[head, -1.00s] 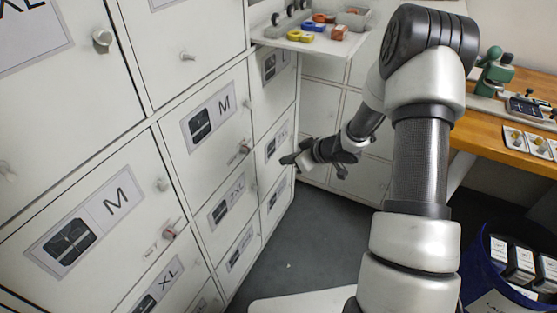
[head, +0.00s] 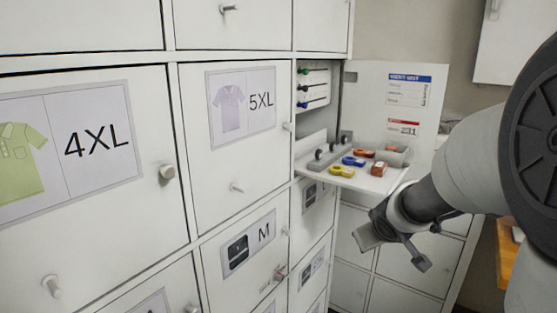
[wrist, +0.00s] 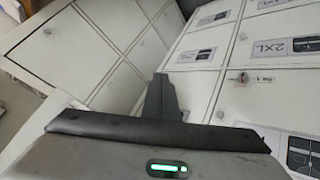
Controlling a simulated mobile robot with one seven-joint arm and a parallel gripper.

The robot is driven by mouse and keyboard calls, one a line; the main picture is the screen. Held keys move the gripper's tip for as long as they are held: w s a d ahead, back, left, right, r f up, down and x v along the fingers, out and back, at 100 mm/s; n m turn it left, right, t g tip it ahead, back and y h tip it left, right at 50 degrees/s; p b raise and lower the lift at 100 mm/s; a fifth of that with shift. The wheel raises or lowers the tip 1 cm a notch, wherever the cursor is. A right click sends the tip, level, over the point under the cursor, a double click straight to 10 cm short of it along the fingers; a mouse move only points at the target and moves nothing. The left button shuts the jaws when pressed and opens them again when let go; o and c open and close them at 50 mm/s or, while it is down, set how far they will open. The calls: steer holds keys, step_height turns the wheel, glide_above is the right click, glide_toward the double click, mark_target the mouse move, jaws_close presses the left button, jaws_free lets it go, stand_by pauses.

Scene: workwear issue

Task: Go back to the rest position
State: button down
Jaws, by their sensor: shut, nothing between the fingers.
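My gripper (head: 366,238) hangs in the air at the right of the head view, in front of the white lockers and below the fold-out shelf. Its fingers are shut with nothing between them. In the wrist view the dark fingers (wrist: 160,100) stand together above the grey hand, apart from the locker doors. My arm comes in from the right edge and hides part of the view behind it.
Labelled locker doors, such as 4XL (head: 85,170) and 5XL (head: 235,150), have protruding knobs. An open shelf (head: 375,180) holds several small coloured items.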

steer(key=s+a+r+m+g+y, duration=0.1)
steer(key=s+a+r, duration=0.15)
steer(key=s, duration=0.65)
steer(key=s+a+r+m+g, duration=0.15)
steer(key=s+a, duration=0.25)
steer(key=s, duration=0.4)
steer(key=s+a+r+m+g+y, duration=0.1)
steer(key=s+a+r, duration=0.2)
steer(key=s, duration=0.6)
step_height(320, 180, up, 16)
steer(key=p, duration=1.6)
steer(key=shift+s+p, duration=0.3)
steer(key=shift+s, duration=0.05)
steer(key=shift+a, duration=0.1)
